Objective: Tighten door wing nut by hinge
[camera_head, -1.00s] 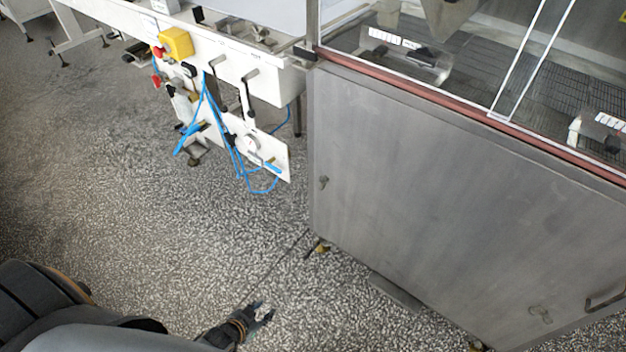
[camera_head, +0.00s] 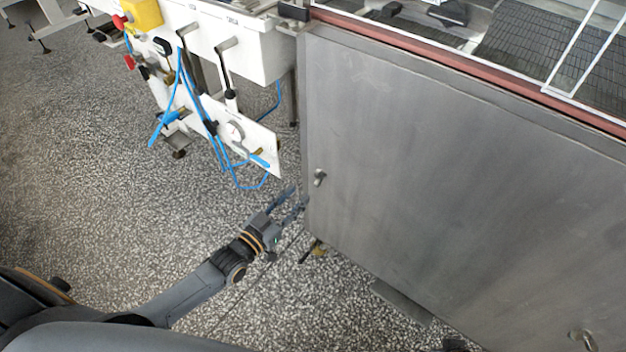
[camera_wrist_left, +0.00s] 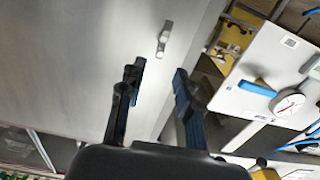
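The steel door (camera_head: 430,190) fills the right of the head view. A small metal wing nut (camera_head: 319,177) sits near its left edge; it also shows in the left wrist view (camera_wrist_left: 164,38), beyond the fingertips. A second, similar fitting (camera_head: 582,340) is low at the door's right. No hinge can be clearly made out. My left gripper (camera_head: 290,203) is open and empty, just left of the door's edge and a little below the wing nut, apart from it. In the left wrist view its two fingers (camera_wrist_left: 158,75) are spread. My right gripper is not in view.
A white machine panel (camera_head: 235,130) with blue hoses (camera_head: 183,90), levers and a gauge (camera_wrist_left: 288,104) stands close left of the door. A yellow box with a red button (camera_head: 140,14) is above. The speckled floor (camera_head: 100,210) at left is clear.

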